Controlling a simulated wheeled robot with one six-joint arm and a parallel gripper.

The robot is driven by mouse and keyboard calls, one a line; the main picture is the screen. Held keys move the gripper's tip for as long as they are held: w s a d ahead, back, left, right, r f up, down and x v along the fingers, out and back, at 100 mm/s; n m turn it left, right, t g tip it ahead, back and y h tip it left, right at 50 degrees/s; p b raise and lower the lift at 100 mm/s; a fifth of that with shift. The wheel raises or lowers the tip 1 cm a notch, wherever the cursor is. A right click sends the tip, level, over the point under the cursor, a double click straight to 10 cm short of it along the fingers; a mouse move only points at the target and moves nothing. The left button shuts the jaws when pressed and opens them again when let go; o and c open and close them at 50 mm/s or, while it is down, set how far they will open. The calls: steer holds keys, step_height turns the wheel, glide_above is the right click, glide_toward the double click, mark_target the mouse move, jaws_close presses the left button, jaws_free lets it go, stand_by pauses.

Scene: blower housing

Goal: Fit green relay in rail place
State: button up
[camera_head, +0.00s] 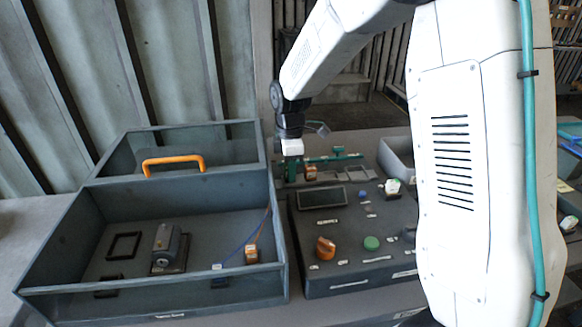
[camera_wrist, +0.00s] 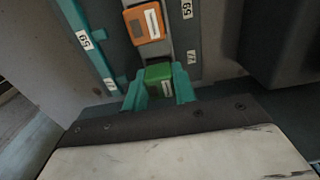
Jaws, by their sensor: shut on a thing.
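My gripper (camera_wrist: 159,90) has teal fingers and is shut on the green relay (camera_wrist: 158,72), which has a white label on top. In the head view my gripper (camera_head: 291,168) points down behind the control box, at the left end of the rail area. The grey rail (camera_wrist: 165,50) runs between teal strips with white number labels. An orange relay (camera_wrist: 145,23) sits on the rail, ahead of the green one; it also shows in the head view (camera_head: 310,172). The underside of the green relay is hidden, so I cannot tell whether it touches the rail.
A control box (camera_head: 345,225) with an orange knob (camera_head: 325,248) and a green button (camera_head: 371,243) stands in front of the rail. Left of it is an open grey housing (camera_head: 60,255) with an orange-handled lid (camera_head: 173,162). A grey bin (camera_head: 396,158) stands right of the rail.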

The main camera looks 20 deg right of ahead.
steer(key=shift+f, duration=0.5)
steer(key=o, duration=0.9)
steer(key=shift+c, duration=0.2)
steer(key=shift+r, duration=0.1)
step_height(320, 180, up, 8)
steer(key=shift+f, duration=0.2)
